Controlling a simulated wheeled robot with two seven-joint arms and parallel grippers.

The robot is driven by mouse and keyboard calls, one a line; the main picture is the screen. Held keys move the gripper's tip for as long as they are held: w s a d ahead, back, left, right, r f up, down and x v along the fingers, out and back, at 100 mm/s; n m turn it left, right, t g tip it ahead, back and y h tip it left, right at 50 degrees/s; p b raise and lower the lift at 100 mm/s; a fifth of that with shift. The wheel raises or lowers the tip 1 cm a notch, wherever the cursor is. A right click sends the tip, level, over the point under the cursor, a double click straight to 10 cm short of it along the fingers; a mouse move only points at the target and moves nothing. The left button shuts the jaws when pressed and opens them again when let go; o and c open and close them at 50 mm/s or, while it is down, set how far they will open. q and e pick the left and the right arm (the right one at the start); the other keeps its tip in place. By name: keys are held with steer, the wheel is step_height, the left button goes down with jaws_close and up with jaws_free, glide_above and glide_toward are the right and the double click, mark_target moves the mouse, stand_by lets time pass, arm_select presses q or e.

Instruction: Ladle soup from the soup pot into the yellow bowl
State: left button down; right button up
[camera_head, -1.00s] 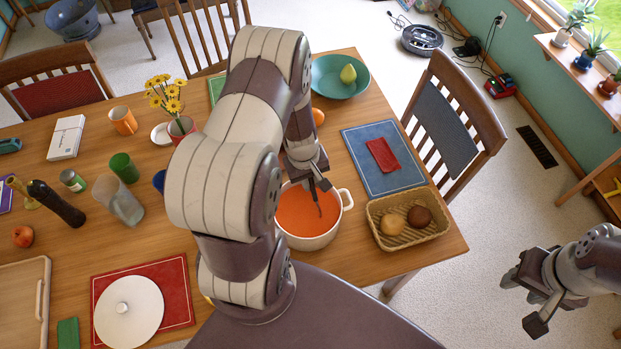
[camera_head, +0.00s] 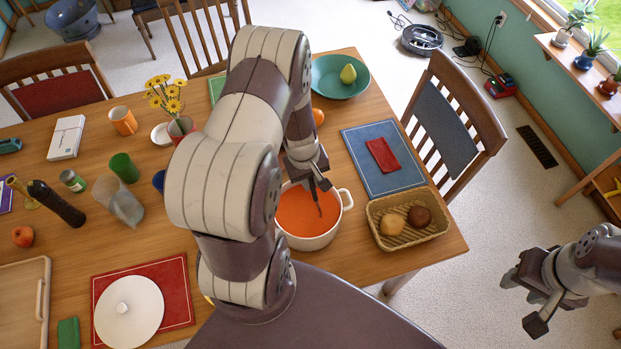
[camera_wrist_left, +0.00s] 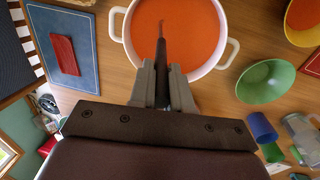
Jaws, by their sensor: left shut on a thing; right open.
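The white soup pot (camera_head: 312,243) with two handles holds orange soup (camera_head: 296,208); the soup also shows in the left wrist view (camera_wrist_left: 195,35). My left gripper (camera_head: 317,178) is above the pot, shut on the dark handle of the ladle (camera_wrist_left: 161,45). The ladle's lower end is in the soup and hidden. The yellow bowl (camera_wrist_left: 289,33) is at the upper right of the left wrist view, cut off by the frame, with orange-red inside. My arm mostly hides its area in the head view. My right gripper (camera_head: 522,302) is open and empty, off the table at right.
A green bowl (camera_wrist_left: 265,82) stands close beside the pot. A bread basket (camera_head: 408,240) stands right of the pot, with a blue placemat (camera_head: 375,150) behind it. A white lid (camera_head: 128,320) lies on a red mat (camera_head: 180,290). A teal bowl (camera_head: 335,90) holds a pear.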

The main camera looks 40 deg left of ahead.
step_height(320, 180, up, 12)
steer(key=p, duration=1.1)
steer(key=shift+p, duration=0.35)
